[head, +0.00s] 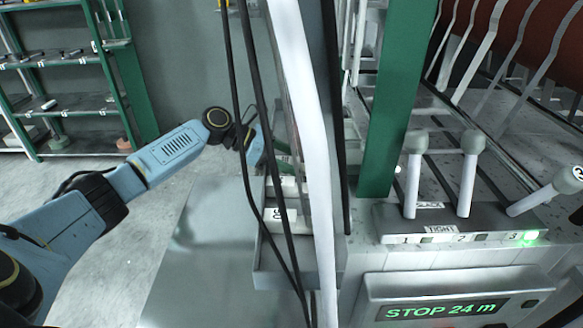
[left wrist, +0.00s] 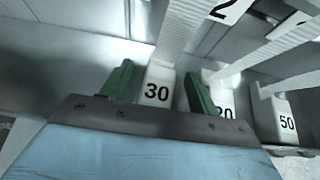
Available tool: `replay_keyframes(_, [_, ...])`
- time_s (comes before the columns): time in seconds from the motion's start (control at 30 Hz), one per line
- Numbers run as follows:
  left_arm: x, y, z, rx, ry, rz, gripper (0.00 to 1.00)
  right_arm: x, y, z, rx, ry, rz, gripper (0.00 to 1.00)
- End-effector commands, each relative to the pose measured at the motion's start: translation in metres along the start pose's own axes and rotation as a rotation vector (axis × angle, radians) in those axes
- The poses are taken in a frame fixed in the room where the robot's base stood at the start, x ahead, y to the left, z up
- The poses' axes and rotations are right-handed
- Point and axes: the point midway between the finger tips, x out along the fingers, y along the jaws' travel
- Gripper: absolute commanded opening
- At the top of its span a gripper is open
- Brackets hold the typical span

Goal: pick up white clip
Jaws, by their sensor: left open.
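No part is plainly recognisable as a white clip. The left wrist view shows white blocks: one marked 30 (left wrist: 157,88), one partly covered with digits ending in 0 (left wrist: 222,97), and one marked 50 (left wrist: 286,120). My left gripper (left wrist: 158,88) is open, its green fingers apart on either side of the 30 block's outline. I cannot tell whether they touch it. In the head view my left gripper (head: 284,165) is mostly hidden behind dark cables and a white post, above a grey tray (head: 268,268) holding white labelled pieces (head: 283,214). My right gripper is out of view.
Pale straps (left wrist: 195,32) run up from the blocks. Dark cables (head: 254,165) and a white post (head: 309,130) stand before the tray. Shelves (head: 70,105) stand at back left.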

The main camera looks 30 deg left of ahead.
Motion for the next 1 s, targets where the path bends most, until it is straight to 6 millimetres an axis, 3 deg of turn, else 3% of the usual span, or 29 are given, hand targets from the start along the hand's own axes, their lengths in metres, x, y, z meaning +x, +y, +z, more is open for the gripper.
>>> replay_keyframes(0.13, [0.000, 0.000, 0.000, 0.000, 0.000, 0.000, 0.61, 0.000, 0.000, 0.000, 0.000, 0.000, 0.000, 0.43])
replay_keyframes(0.53, [-0.001, 0.000, 0.000, 0.000, 0.000, 0.000, 0.09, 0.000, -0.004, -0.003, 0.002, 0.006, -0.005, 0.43])
replay_keyframes(1.0, [-0.012, 0.000, 0.011, 0.001, 0.000, 0.000, 0.09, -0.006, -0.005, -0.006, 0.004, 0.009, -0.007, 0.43])
